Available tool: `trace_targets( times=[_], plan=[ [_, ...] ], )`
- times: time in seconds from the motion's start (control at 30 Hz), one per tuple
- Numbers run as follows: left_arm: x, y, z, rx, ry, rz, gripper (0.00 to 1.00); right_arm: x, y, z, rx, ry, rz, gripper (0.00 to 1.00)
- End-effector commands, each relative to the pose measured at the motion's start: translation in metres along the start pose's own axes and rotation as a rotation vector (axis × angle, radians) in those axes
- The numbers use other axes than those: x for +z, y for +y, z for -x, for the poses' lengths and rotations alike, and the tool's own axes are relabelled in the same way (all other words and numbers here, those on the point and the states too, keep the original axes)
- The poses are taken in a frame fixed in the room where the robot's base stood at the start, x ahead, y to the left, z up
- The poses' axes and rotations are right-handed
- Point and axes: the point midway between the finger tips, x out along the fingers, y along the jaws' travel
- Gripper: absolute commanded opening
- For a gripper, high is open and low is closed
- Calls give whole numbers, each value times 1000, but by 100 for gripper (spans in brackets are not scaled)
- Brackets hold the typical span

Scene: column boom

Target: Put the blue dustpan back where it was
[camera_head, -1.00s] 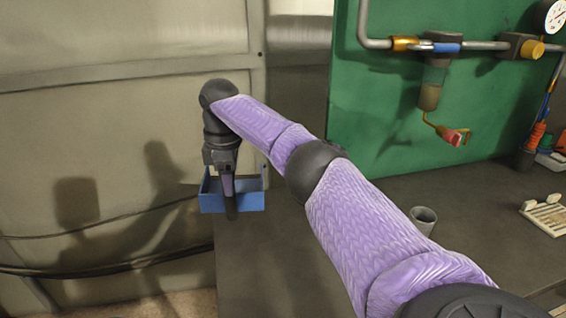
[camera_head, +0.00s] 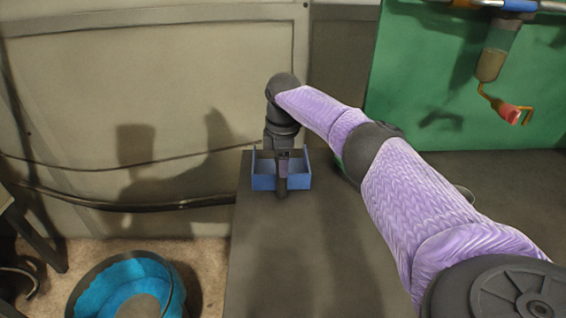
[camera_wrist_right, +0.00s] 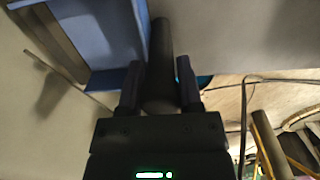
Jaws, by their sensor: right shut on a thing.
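The blue dustpan (camera_head: 264,182) is at the far left corner of the dark bench, close to the wall. I cannot tell whether it touches the bench top. My right gripper (camera_head: 283,172) points down and is shut on the dustpan's dark handle. In the right wrist view the dark round handle stands between the two fingers of the gripper (camera_wrist_right: 158,88), and the blue pan (camera_wrist_right: 112,42) shows at the upper left. My left gripper is not in view.
The dark bench top (camera_head: 320,250) is clear in front of the dustpan. A round tub (camera_head: 92,290) with a bright blue inside stands on the floor left of the bench. A green panel (camera_head: 430,90) with pipes and a hanging red-tipped fitting (camera_head: 508,113) rises at the back right.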

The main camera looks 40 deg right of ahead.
Motion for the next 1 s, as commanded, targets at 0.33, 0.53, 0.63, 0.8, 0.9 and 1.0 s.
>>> trace_targets(
  times=[0.33,0.53,0.63,0.8,0.9,1.0],
  plan=[
    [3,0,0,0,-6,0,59,0,0,-2,0,0,0,81],
    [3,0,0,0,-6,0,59,0,0,-1,0,0,0,81],
    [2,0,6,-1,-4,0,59,0,0,13,3,2,0,81],
    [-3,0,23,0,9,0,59,-1,0,64,4,6,0,81],
    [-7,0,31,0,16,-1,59,-1,0,90,3,5,1,81],
    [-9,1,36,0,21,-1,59,-1,0,109,2,4,0,81]
  ],
)
